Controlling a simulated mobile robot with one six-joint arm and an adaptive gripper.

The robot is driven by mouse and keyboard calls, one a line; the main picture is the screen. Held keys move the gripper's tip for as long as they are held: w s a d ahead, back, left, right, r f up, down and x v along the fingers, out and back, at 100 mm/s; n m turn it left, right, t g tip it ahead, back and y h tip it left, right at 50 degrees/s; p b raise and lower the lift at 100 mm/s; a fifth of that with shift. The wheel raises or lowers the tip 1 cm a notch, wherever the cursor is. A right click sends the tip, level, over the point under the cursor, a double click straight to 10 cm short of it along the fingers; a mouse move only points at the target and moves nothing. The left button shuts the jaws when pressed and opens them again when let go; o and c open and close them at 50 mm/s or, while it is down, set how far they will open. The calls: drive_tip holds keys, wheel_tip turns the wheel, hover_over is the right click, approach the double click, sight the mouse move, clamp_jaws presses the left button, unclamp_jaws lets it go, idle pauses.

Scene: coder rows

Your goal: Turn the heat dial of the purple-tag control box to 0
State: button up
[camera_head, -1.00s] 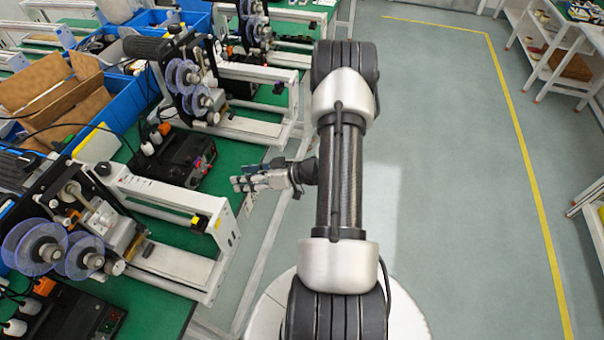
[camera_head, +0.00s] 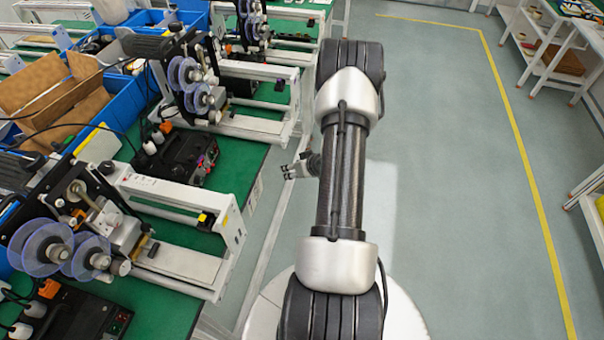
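A black control box (camera_head: 178,156) sits on the green bench top between two coder machines. Its front faces right and shows a small purple-pink patch, too small to make out as a tag or dial. A second black control box (camera_head: 82,312) is at the lower left, with small red and green lights on its front; no purple tag can be made out on it. My gripper (camera_head: 287,171) is to the right of the first box, past the bench edge, touching nothing. It is small here and partly hidden by my arm, so its finger opening is unclear.
Coder machines with clear reels (camera_head: 60,250) and white frames (camera_head: 185,200) stand along the bench, on either side of the first box. Blue bins (camera_head: 135,100) with cardboard are behind. The floor (camera_head: 440,180) to the right is clear up to white shelves (camera_head: 545,50).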

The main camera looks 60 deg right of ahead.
drive_tip(key=shift+m+g+h, duration=0.5)
drive_tip(key=shift+m+g, duration=0.4)
drive_tip(key=shift+s+d+f, duration=0.55)
drive_tip(key=shift+s, duration=0.2)
drive_tip(key=shift+s+d+f, duration=0.5)
drive_tip(key=shift+s, duration=0.2)
